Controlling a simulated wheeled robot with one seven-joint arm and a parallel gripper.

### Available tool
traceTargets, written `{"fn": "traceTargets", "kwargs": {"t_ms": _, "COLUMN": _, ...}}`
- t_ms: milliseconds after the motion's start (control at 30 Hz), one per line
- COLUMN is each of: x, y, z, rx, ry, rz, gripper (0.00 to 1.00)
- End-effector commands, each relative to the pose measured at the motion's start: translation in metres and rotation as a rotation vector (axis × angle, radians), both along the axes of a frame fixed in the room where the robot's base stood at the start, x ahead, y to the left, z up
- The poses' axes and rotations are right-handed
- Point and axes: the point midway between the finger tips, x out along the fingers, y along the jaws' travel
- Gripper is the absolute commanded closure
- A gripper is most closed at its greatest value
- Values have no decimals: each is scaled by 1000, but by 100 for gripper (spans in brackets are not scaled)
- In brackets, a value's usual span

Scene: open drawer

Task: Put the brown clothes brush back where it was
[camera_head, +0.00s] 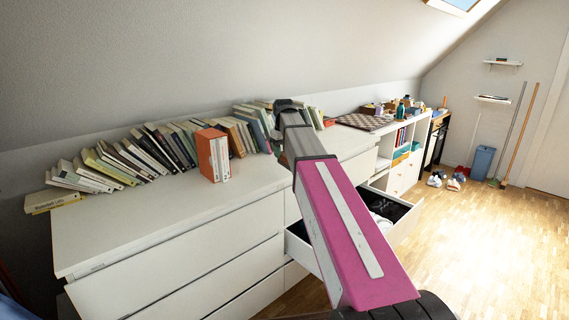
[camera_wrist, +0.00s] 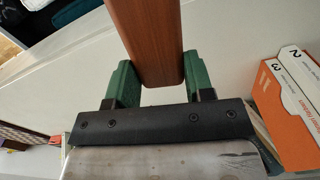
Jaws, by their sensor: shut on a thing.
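The brown clothes brush (camera_wrist: 146,32) shows in the wrist view as a smooth reddish-brown wooden piece running up out of the top edge. My gripper (camera_wrist: 157,72) has its green fingers on both sides of it, shut on its near end. The brush is above the white dresser; its far end is out of view. In the head view my pink and grey arm hides the gripper and brush. An open drawer (camera_head: 407,226) with dark items and something white inside shows to the right of my arm; part of it is hidden.
The white dresser top (camera_head: 165,220) is mostly clear at the front. Leaning books (camera_head: 130,158) line the wall, with an orange box set (camera_head: 212,155) in front, close by at right in the wrist view (camera_wrist: 290,115). A chessboard (camera_head: 362,122) lies farther right.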

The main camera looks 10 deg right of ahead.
Motion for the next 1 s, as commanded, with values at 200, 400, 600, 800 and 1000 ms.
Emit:
{"fn": "traceTargets", "kwargs": {"t_ms": 200, "x": 67, "y": 16, "z": 35, "rx": 1, "ry": -2, "rz": 134, "gripper": 90}}
{"fn": "traceTargets", "kwargs": {"t_ms": 400, "x": 85, "y": 22, "z": 46, "rx": 1, "ry": -1, "rz": 186, "gripper": 90}}
{"fn": "traceTargets", "kwargs": {"t_ms": 600, "x": 102, "y": 17, "z": 37, "rx": 1, "ry": 0, "rz": 190, "gripper": 90}}
{"fn": "traceTargets", "kwargs": {"t_ms": 800, "x": 139, "y": 6, "z": 15, "rx": 1, "ry": 0, "rz": 190, "gripper": 90}}
{"fn": "traceTargets", "kwargs": {"t_ms": 1000, "x": 176, "y": -7, "z": -9, "rx": 0, "ry": 0, "rz": 188, "gripper": 90}}
